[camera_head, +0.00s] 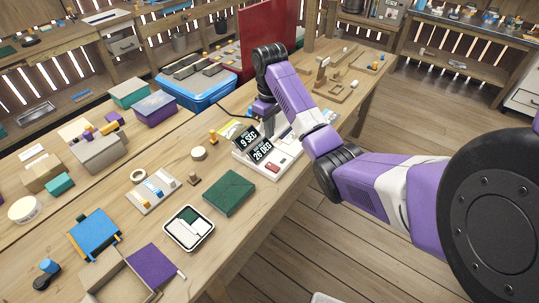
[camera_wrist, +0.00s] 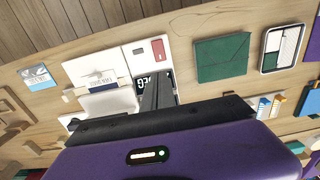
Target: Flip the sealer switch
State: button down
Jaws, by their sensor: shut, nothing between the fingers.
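The sealer (camera_head: 243,161) is a white device on the long wooden table, with two black displays reading 9 SEC and 26 DEG. A small red switch (camera_head: 272,168) sits on its white panel near the table's front edge. In the wrist view the red switch (camera_wrist: 158,49) is at the upper middle, on the white panel (camera_wrist: 140,65). My gripper (camera_head: 268,127) is shut and empty, pointing down just behind the displays. In the wrist view its dark fingers (camera_wrist: 156,93) cover part of a display, below and apart from the switch. I cannot tell whether the fingers touch the sealer.
A green flat box (camera_head: 229,193) and a white tray (camera_head: 189,228) lie left of the sealer. A blue bin (camera_head: 196,92) and an upright red panel (camera_head: 270,32) stand behind. Wooden fixtures (camera_head: 345,85) lie to the right.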

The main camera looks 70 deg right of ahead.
jog(key=b, duration=0.3)
send_near(270, 165)
notch_tip(270, 165, down, 5)
jog(key=shift+w+f, duration=0.15)
jog(key=shift+f, duration=0.8)
jog(key=shift+w+f, duration=0.1)
jog(key=shift+f, duration=0.1)
jog(key=shift+s+r, duration=0.1)
jog(key=shift+s, duration=0.1)
jog(key=shift+s+a+r+p, duration=0.1)
jog(key=shift+s+r+p, duration=0.15)
jog(key=shift+s+p, duration=0.6)
jog(key=shift+w, duration=0.25)
